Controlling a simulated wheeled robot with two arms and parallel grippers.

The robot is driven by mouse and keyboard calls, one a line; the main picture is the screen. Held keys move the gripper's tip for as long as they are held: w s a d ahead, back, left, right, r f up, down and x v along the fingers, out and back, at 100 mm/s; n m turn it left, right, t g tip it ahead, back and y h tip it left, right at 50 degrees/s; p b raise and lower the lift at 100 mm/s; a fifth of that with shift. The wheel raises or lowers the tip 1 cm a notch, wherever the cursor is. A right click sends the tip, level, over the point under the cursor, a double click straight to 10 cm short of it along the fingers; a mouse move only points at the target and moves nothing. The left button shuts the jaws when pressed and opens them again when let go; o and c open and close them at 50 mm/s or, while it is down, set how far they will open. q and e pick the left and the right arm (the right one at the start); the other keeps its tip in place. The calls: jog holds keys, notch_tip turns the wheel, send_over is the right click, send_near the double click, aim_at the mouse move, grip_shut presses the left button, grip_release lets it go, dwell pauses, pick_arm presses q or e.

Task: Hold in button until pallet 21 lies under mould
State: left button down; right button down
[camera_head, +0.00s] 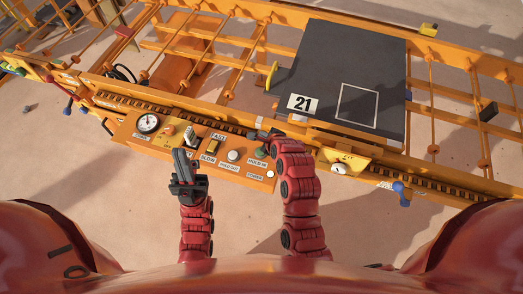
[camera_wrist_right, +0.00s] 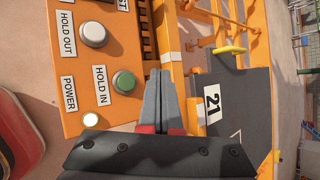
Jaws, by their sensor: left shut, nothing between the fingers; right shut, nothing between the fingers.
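Pallet 21, a dark grey slab (camera_head: 345,55) with a white "21" plate and a white square outline, lies on the orange frame at upper right. It also shows at the right of the right wrist view (camera_wrist_right: 240,82). The green button (camera_wrist_right: 123,81) sits beside the "HOLD IN" label on the orange panel. My right gripper (camera_wrist_right: 159,76) is shut and empty, just right of that button in the wrist view; its tips (camera_head: 262,135) show above the panel. I see no gripper contact with the button. My left gripper (camera_head: 180,158) is shut and empty over the panel's left-middle part. I cannot make out the mould.
The orange control panel (camera_head: 190,155) carries a round gauge (camera_head: 148,123), a FAST/SLOW switch, a white HOLD OUT button (camera_wrist_right: 93,34) and a lit POWER lamp (camera_wrist_right: 90,119). A yellow box (camera_head: 350,163) stands right of the right arm. Orange rails run behind the panel.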

notch_tip(320, 180, down, 8)
jog(key=b, duration=0.4)
jog(key=shift+f, duration=0.3)
dwell(1.8)
jog(key=shift+f+b, duration=0.3)
jog(key=shift+f, duration=0.05)
